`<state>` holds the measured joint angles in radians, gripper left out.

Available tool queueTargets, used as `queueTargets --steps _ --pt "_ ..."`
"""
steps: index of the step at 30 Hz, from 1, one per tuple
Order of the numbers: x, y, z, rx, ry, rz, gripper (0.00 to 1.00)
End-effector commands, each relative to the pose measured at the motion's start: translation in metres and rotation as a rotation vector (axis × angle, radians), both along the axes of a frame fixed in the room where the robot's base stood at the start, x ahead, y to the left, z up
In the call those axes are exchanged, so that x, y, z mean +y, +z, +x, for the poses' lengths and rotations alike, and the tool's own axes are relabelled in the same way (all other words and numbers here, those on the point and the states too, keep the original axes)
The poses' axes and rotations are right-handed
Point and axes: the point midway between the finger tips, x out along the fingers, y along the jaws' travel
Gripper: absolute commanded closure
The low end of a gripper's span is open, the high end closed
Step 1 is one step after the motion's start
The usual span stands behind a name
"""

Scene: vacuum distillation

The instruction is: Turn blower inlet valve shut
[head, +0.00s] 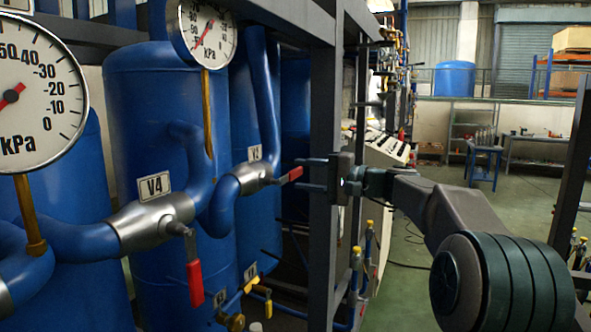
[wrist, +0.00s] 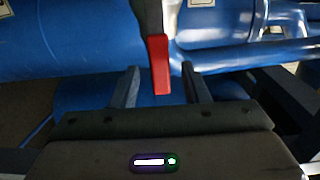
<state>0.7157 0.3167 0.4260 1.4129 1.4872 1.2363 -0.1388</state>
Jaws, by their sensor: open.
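A silver valve (head: 250,177) sits on a blue pipe by the V3 label. Its lever sticks out to the right and ends in a red grip (head: 288,175). My gripper (head: 301,174) is open, fingers pointing left at that grip. In the wrist view the red grip (wrist: 159,65) lies between the two finger tips, with gaps on both sides. I cannot see it touching either finger. A second silver valve (head: 150,220) by the V4 label has a red lever (head: 194,284) hanging down. No visible label names the blower inlet.
A dark steel frame post (head: 324,120) stands right behind my fingers. Pressure gauges (head: 38,95) on brass stems stand at the left, before blue tanks (head: 145,100). Yellow-handled small valves (head: 262,290) sit low down. The green floor (head: 420,240) at the right is open.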

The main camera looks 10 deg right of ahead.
Motion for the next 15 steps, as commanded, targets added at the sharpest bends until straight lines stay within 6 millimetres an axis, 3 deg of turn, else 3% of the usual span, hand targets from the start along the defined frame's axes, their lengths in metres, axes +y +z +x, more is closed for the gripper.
queueTargets --steps 6,15 --pt "0.021 0.001 0.015 0.001 0.002 0.001 0.58" --pt "0.025 0.0 0.018 0.001 0.0 -0.001 0.58"
